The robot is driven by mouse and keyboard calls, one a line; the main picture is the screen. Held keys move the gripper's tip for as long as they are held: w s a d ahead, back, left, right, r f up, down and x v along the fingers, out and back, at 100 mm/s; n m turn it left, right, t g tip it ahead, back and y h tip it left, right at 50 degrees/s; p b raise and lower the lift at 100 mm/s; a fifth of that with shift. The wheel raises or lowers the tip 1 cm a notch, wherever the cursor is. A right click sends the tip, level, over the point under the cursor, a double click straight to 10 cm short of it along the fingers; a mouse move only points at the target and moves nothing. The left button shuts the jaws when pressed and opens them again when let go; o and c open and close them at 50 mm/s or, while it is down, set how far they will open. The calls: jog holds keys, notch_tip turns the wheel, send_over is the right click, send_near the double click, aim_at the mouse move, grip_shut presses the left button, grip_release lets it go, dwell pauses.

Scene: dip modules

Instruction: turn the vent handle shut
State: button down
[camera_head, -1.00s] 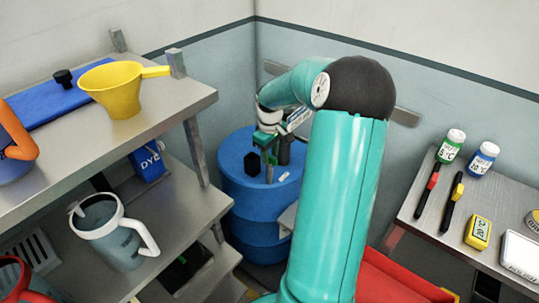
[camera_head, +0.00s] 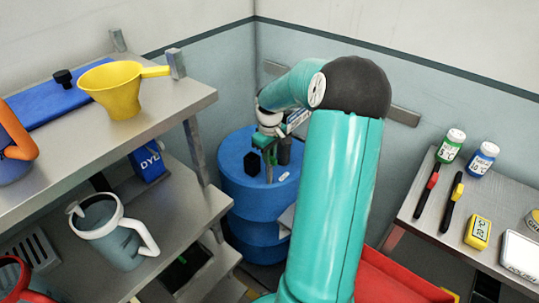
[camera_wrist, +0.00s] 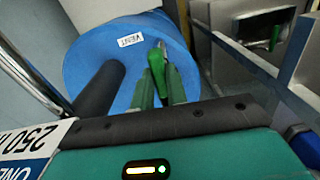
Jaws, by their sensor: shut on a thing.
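The blue drum (camera_head: 237,185) stands in the corner, and its top also shows in the wrist view (camera_wrist: 85,60). A white label reading VENT (camera_wrist: 130,40) lies on the top. Beside it is the green vent handle (camera_wrist: 158,66) with a small grey metal end. My gripper (camera_head: 268,163) is at the drum top, pointing down. In the wrist view its two green fingers (camera_wrist: 160,92) are shut on the handle, one on each side. The handle's lower part and pivot are partly hidden by the fingers. In the head view the handle is too small to make out.
A bench (camera_head: 445,205) with bottles and tools is at right.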

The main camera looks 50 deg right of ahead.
jog(key=m, duration=1.3)
jog(key=shift+m, duration=2.2)
jog(key=c, duration=1.4)
grip_release()
